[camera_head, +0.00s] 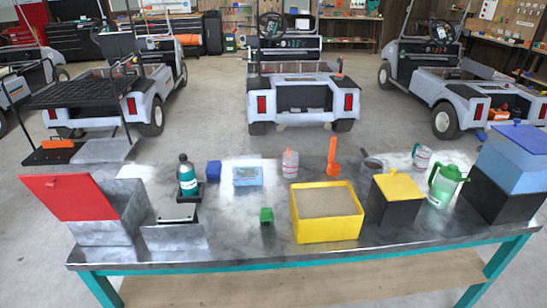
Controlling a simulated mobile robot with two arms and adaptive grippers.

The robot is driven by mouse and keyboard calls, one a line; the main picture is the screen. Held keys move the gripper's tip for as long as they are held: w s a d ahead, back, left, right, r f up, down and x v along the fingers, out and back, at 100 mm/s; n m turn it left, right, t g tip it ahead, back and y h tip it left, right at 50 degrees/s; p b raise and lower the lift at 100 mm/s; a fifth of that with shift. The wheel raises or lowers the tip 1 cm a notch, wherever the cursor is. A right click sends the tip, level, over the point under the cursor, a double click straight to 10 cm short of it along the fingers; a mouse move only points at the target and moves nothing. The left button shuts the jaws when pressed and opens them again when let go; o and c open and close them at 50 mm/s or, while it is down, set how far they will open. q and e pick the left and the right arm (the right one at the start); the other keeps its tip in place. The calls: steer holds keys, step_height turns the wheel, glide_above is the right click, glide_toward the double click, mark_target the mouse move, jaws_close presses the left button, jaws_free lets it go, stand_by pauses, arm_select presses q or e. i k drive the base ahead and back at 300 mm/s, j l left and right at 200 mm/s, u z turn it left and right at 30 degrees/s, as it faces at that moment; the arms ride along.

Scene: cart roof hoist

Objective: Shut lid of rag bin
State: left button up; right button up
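The bin that best fits the rag bin is a grey metal box (122,215) at the left end of the workbench. Its red lid (68,198) is tilted up and out to the left, with a small red knob near its upper edge. The lid looks open; the inside of the box is hard to make out. The pictures carry no readable label on the bin. Neither of my grippers is in view.
On the bench (230,243) stand a teal bottle (188,180), a yellow sand-filled tray (326,228), a black box with a yellow lid (397,190), a green jug (443,187) and a blue-and-black bin (505,185). Golf carts (300,95) stand behind.

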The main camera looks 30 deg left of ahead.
mark_target(76, 197)
steer(key=u, duration=2.25)
